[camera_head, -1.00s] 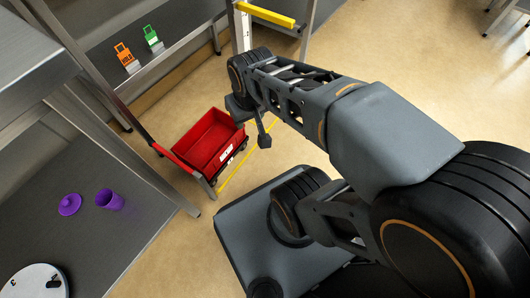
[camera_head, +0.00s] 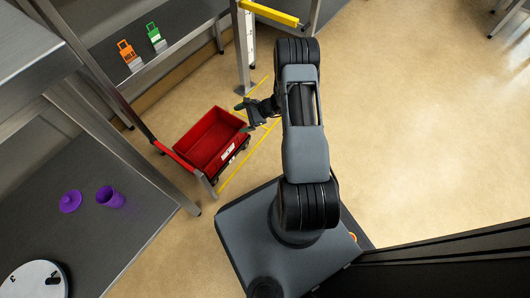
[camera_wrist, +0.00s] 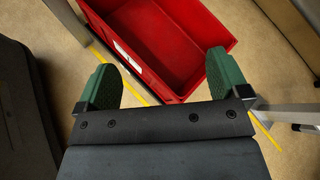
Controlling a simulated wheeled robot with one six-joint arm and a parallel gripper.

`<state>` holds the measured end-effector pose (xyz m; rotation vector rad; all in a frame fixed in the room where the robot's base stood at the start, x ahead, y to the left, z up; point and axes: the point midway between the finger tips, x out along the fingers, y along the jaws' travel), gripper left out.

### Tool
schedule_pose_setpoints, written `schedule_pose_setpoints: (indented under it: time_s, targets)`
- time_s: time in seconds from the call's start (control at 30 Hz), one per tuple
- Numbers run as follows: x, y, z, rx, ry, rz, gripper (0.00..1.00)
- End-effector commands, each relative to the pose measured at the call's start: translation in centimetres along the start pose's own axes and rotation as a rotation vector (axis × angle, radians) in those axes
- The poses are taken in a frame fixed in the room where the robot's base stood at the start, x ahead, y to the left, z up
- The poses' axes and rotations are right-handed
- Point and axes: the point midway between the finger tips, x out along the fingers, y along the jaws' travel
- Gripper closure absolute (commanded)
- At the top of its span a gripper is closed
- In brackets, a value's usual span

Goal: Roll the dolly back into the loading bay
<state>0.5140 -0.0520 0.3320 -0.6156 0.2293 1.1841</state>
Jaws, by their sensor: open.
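The dolly (camera_head: 211,141) is a red open-topped box on a low dark base, standing on the floor left of my base. It looks empty, and a white label is on its near side. My gripper (camera_head: 250,112) is just right of the dolly's upper right corner. In the wrist view my gripper's green fingers (camera_wrist: 160,80) are spread wide and empty, with the red box (camera_wrist: 165,40) beyond them. I cannot tell any contact.
A metal post and yellow bar (camera_head: 270,13) stand behind the dolly. A grey bench at left holds a purple cup (camera_head: 110,197), a purple lid (camera_head: 70,201) and a round white device (camera_head: 34,281). Orange (camera_head: 126,51) and green (camera_head: 153,33) tags are on the back shelf. Floor at right is open.

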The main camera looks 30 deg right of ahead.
Motion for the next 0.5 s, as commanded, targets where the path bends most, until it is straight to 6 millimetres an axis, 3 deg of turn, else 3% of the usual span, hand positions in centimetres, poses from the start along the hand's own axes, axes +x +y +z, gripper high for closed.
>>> schedule_pose_setpoints:
  time_s: [0.03, 0.2, 0.3, 0.5]
  targets:
    - [0.7, 1.1, -3.5, 0.102, -0.011, -0.071, 0.06]
    - [2.2, 4.4, -12.3, 0.363, -0.022, -0.304, 0.06]
    - [2.7, 6.7, -16.2, 0.481, -0.019, -0.417, 0.06]
    - [3.4, 10.7, -21.0, 0.632, -0.003, -0.566, 0.06]
